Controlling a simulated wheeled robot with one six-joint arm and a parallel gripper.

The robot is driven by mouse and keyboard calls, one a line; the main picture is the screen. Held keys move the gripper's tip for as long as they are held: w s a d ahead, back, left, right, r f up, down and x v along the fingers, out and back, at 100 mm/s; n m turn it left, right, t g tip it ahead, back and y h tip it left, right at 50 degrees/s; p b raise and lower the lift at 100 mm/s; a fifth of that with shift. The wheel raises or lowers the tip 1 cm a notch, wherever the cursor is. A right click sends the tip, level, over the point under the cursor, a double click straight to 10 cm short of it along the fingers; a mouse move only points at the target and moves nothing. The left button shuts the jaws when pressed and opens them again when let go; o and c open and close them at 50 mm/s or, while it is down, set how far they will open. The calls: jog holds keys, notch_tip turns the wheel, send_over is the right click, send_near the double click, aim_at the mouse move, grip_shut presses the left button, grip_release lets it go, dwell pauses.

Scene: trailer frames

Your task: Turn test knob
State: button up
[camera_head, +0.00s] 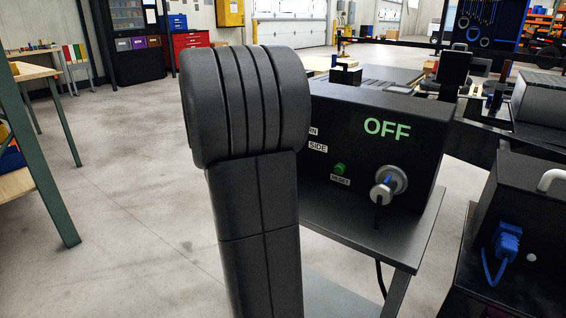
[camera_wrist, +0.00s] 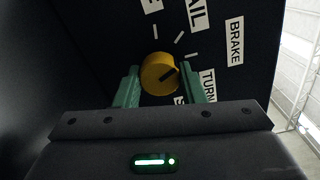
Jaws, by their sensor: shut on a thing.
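The yellow test knob (camera_wrist: 157,72) sits on a dark panel with white labels, among them BRAKE and TURN, in the wrist view. A dark pointer line on the knob slants to the upper right in that view. My gripper (camera_wrist: 162,86) has its two green fingers on either side of the knob and is shut on it. In the head view my dark arm hides the knob and my gripper. The black test box (camera_head: 412,165) shows there with a green OFF readout and part of the SIDE label.
A green reset button (camera_head: 340,169) and a silver round fitting (camera_head: 389,186) are on the box's front. The box stands on a grey stand (camera_head: 415,235). A black unit with a blue plug (camera_head: 508,240) is at the right.

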jog(key=m+b, duration=0.1)
jog(key=m, duration=0.1)
jog(key=m+b, duration=0.1)
jog(key=b, duration=0.1)
jog(key=m+b, duration=0.2)
jog(key=shift+f+m, duration=0.25)
jog(key=shift+m, duration=0.05)
jog(key=m+b, duration=0.1)
jog(key=m, duration=0.2)
jog(key=shift+r+m, duration=0.1)
jog(key=shift+m, duration=1.9)
jog(key=o, duration=1)
jog(key=shift+r, duration=0.1)
jog(key=p+v, duration=0.3)
jog(key=v, duration=0.9)
jog(key=shift+s+a, duration=0.55)
jog(key=shift+s, duration=0.2)
